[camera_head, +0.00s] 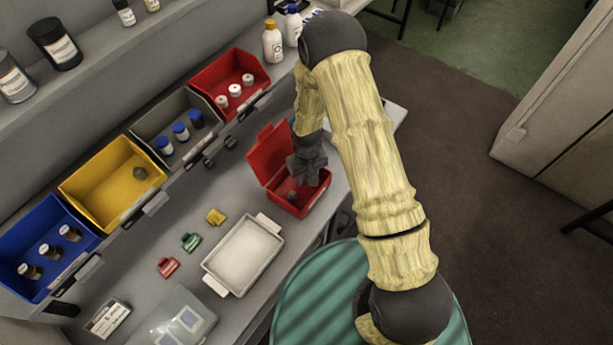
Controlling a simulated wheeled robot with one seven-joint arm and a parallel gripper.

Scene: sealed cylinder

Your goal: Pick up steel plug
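A small red box (313,201) with its lid (268,152) raised stands on the bench near its right edge. A small dark grey rounded piece (292,197) lies inside it, and looks like a steel plug. My gripper (302,177) points down over the box, close above and beside that piece. Its fingers are small and dark here, so I cannot tell whether they are open or touch the piece.
A white tray (243,254) lies left of the red box, with small yellow, green and red clips beside it. Blue, grey and red bins line the back. Bottles (273,42) stand behind my arm. A clear-lidded case sits at the front.

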